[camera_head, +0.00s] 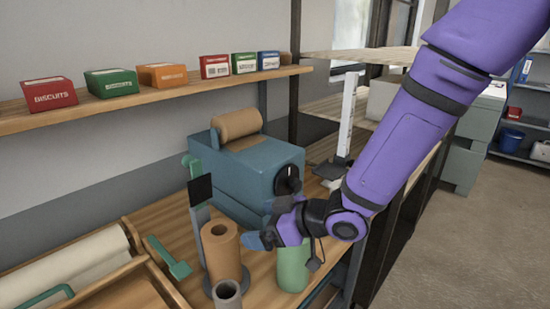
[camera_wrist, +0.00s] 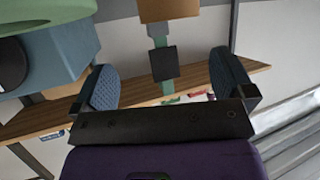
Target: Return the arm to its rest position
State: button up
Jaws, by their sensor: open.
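My purple arm reaches in from the upper right of the head view. My gripper (camera_head: 262,238) is low over the bench, in front of the blue machine (camera_head: 240,180) and next to the green cylinder (camera_head: 293,266). In the wrist view my gripper (camera_wrist: 165,82) has its two blue pads wide apart with nothing held between them. Part of the gripper is hidden behind its own wrist in the head view.
A brown roll (camera_head: 221,252) stands on a post left of the gripper, with a grey tube (camera_head: 228,294) before it. A shelf (camera_head: 150,103) with several small boxes runs along the wall. Open floor (camera_head: 460,250) lies to the right.

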jog(key=w+d+r+m+t+h, duration=0.15)
jog(key=d+r+m+h, duration=0.35)
jog(key=d, duration=0.6)
jog(key=w+d+r+m+t+h, duration=0.1)
jog(key=d+r+m+t+h, duration=0.15)
jog(key=d+r+h, duration=0.6)
jog(key=s+d+r+m+g, duration=0.1)
jog(key=s+d+r+m, duration=0.1)
jog(key=s+d, duration=0.5)
jog(key=s+d+r+m+g+y, duration=0.1)
jog(key=s+d+r+m+g, duration=0.1)
jog(key=s+d, duration=0.6)
jog(key=s+r+m, duration=0.1)
jog(key=s+m, duration=0.1)
jog(key=s, duration=0.1)
jog(key=shift+s+r+m, duration=0.15)
jog(key=shift+s+m, duration=0.2)
jog(key=shift+s, duration=0.05)
jog(key=shift+a, duration=0.15)
